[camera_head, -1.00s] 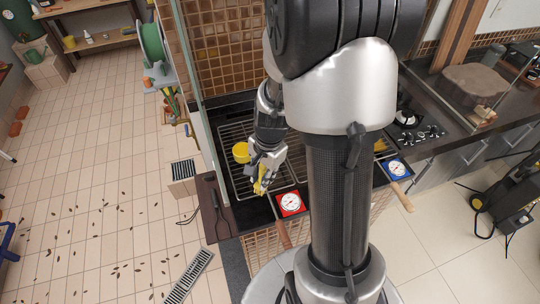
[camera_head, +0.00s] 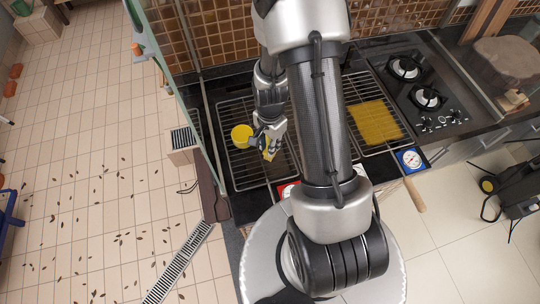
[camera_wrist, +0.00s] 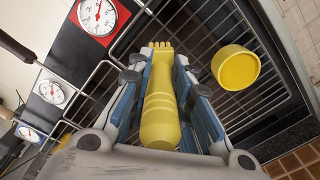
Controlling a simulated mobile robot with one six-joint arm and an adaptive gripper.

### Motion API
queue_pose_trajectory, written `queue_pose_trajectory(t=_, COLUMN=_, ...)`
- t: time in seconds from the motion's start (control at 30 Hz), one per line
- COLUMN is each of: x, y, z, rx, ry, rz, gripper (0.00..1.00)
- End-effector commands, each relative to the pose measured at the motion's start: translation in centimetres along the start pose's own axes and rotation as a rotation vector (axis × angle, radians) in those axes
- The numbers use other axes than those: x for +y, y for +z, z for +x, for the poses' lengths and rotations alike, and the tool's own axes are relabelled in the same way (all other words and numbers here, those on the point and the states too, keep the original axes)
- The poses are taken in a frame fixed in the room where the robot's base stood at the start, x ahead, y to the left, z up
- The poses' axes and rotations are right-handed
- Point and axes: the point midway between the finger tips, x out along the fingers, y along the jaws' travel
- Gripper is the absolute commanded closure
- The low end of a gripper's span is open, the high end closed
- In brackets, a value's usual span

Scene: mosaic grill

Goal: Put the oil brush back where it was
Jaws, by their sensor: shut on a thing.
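The oil brush (camera_wrist: 160,105) is yellow. In the wrist view it lies lengthwise between the two fingers of my gripper (camera_wrist: 162,85), which is shut on it, with its bristle end pointing away from the wrist. In the head view my gripper (camera_head: 268,138) is over the left grill grate (camera_head: 240,175), and a bit of the yellow brush (camera_head: 269,154) shows below it. A yellow round cup (camera_head: 241,132) stands at the left of the gripper on the grate. It also shows right of the brush in the wrist view (camera_wrist: 236,68); the brush is outside it.
A second grate with a yellow slab (camera_head: 376,122) lies to the right, with gas burners (camera_head: 427,97) beyond. A red dial (camera_wrist: 97,15) and a blue dial (camera_head: 411,159) are at the front edge.

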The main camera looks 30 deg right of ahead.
Motion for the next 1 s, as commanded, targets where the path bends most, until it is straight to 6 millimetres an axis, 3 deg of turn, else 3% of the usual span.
queue_pose_trajectory(t=0.03, x=0.1, y=0.1, z=1.4, rx=-0.004, ry=0.006, rz=0.0, gripper=1.0)
queue_pose_trajectory(t=0.13, x=0.1, y=0.0, z=3.3, rx=-0.002, ry=0.004, rz=-0.001, gripper=1.0)
queue_pose_trajectory(t=0.37, x=0.0, y=0.0, z=5.4, rx=-0.001, ry=0.001, rz=0.001, gripper=1.0)
queue_pose_trajectory(t=0.53, x=0.0, y=0.0, z=7.9, rx=-0.002, ry=0.002, rz=-0.001, gripper=1.0)
queue_pose_trajectory(t=1.0, x=-0.1, y=-0.1, z=9.0, rx=0.0, ry=-0.001, rz=0.0, gripper=1.0)
